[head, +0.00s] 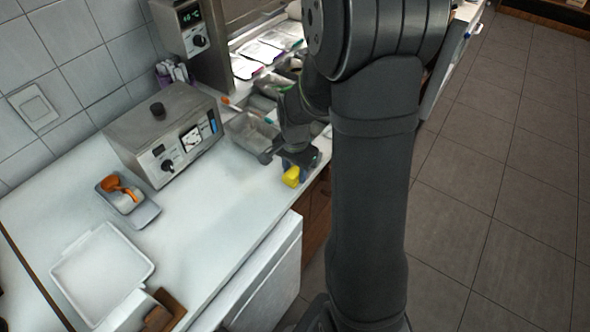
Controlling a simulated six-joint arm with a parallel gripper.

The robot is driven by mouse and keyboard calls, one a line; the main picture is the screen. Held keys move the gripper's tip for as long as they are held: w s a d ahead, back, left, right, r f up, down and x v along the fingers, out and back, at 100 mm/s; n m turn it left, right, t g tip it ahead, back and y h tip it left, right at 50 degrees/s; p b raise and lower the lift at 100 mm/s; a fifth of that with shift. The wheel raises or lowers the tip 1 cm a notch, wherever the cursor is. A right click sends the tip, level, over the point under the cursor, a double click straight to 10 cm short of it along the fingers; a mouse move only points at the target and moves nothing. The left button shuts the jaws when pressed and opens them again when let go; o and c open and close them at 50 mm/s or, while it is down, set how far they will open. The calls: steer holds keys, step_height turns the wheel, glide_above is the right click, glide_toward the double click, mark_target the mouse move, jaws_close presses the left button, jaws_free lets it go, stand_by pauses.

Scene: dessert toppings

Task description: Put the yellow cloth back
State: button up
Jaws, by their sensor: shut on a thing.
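The yellow cloth (291,177) shows as a small yellow lump near the front edge of the white counter. My gripper (291,166) is right above it and shut on it, pointing down. The cloth hangs at or just above the counter top; I cannot tell whether it touches. My arm hides part of the counter behind the gripper, and the fingertips are small and partly hidden.
A metal appliance (162,132) with a knob stands at the wall. Several metal topping bins (252,132) lie behind the gripper. A small tray (143,214) with an orange-handled item and a white tray (72,281) are at left. The middle counter (215,215) is clear.

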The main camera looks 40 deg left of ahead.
mark_target(295, 169)
steer(key=shift+f, duration=0.15)
steer(key=o, duration=0.9)
step_height(295, 169, up, 12)
steer(key=shift+r, duration=0.1)
stand_by(0.3)
step_height(295, 169, down, 12)
steer(key=shift+f, duration=0.1)
steer(key=shift+r, duration=1.4)
